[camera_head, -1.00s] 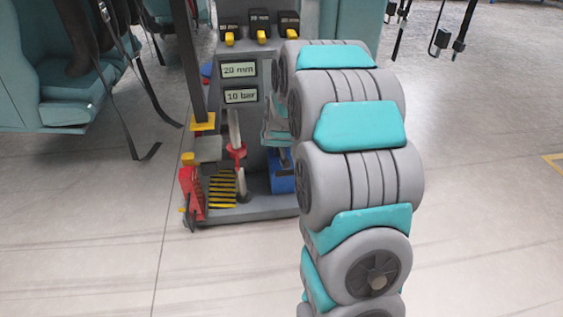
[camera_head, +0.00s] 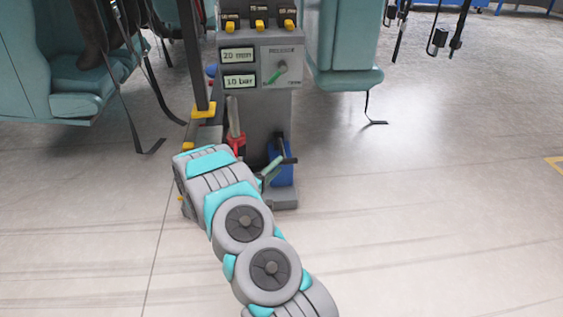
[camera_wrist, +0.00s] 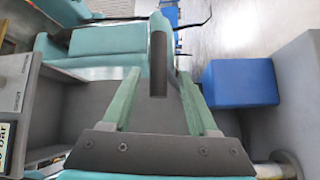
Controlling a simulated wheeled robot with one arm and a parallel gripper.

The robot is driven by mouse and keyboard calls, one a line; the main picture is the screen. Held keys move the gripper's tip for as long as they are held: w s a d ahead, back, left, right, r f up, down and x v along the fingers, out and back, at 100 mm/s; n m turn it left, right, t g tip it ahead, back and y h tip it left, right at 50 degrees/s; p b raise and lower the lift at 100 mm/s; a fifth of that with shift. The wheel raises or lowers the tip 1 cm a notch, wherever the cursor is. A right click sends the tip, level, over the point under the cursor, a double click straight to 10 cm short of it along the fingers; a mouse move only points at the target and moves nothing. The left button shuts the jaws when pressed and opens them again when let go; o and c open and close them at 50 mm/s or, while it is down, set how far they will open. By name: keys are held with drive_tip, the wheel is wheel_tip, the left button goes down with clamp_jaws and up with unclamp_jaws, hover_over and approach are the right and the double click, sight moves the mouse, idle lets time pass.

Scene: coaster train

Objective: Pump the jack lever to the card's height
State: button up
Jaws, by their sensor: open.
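My gripper (camera_head: 271,169) is low in front of the console, near the blue block (camera_head: 283,172). In the wrist view its two pale green fingers (camera_wrist: 156,80) are apart, with nothing clearly held between them. The blue block also shows there (camera_wrist: 240,82), to the right of the fingers. A grey upright lever (camera_head: 233,115) with a red part (camera_head: 236,142) stands low at the console's left. My arm hides most of the red jack area below it.
Teal seats stand at left (camera_head: 75,65) and right (camera_head: 345,45), with hanging straps. The floor (camera_head: 430,220) at right is clear.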

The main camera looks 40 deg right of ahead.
sight(287, 159)
drive_tip(key=shift+g, duration=0.3)
drive_tip(key=shift+s+b+x, duration=0.2)
drive_tip(key=shift+b+x, duration=0.05)
drive_tip(key=shift+x, duration=1.55)
drive_tip(key=shift+s+b+x, duration=0.2)
drive_tip(key=shift+b+x, duration=0.05)
drive_tip(key=shift+x, duration=1.6)
drive_tip(key=shift+r, duration=0.1)
clamp_jaws()
